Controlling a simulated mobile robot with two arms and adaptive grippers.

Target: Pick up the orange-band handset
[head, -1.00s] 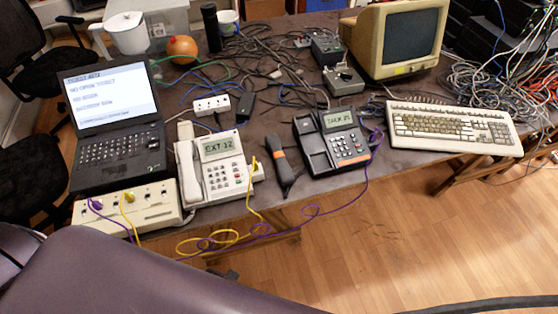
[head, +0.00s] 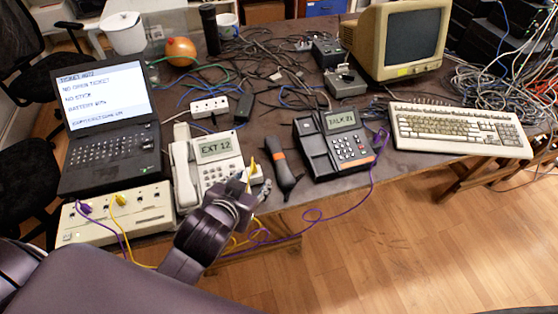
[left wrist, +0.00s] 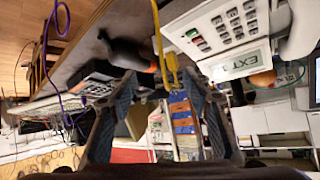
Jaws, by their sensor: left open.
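The orange-band handset (head: 285,176) is dark with an orange band near its far end. It lies on the table between the white phone and the dark desk phone (head: 345,145). In the left wrist view the handset (left wrist: 124,54) shows beyond the fingertips, up and left. My left gripper (head: 256,185) is open and empty, just left of the handset, near the white phone's right front corner. Its two spread fingers also show in the left wrist view (left wrist: 160,78). A yellow cable (left wrist: 170,62) runs near the fingertips. My right gripper is not in view.
The white phone (head: 219,174) stands left of the handset, with a white switch box (head: 145,205) and a laptop (head: 110,150) further left. A purple cable (head: 340,214) hangs off the table's front edge. A keyboard (head: 460,130) lies at right.

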